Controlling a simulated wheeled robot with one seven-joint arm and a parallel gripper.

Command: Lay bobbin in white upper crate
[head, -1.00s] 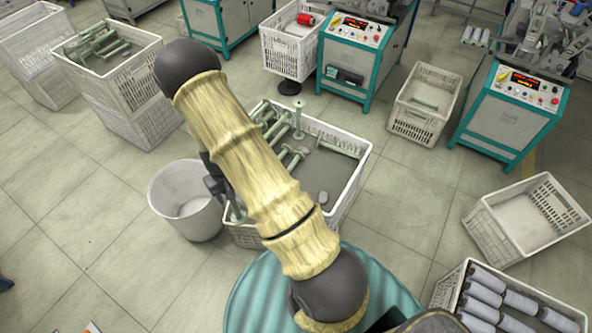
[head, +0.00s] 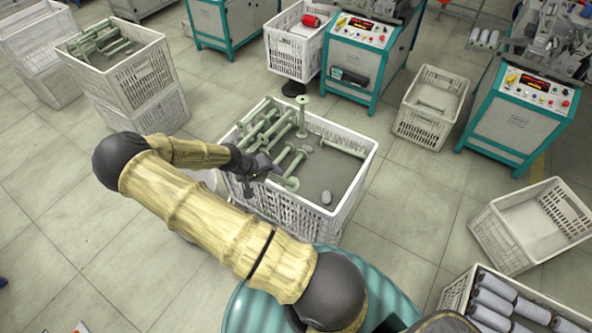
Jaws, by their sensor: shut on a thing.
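My gripper (head: 266,167) is at the left side of the middle white crate (head: 352,194), just inside its rim. It is shut on a pale green bobbin (head: 290,183), whose flange shows beside the fingers. The fingers are small and partly hidden by my wrist. More pale green bobbins (head: 286,120) lie in this crate, and one stands upright (head: 302,121). At the upper left, a white upper crate (head: 148,82) is stacked on a lower crate (head: 162,112). Several pale green bobbins (head: 100,42) lie in the upper crate.
A white bucket (head: 207,180) is mostly hidden behind my arm. A white crate with a red bobbin (head: 311,20) stands beside a teal machine (head: 361,42). Other crates (head: 430,108) stand to the right. Open floor lies between the left stack and the middle crate.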

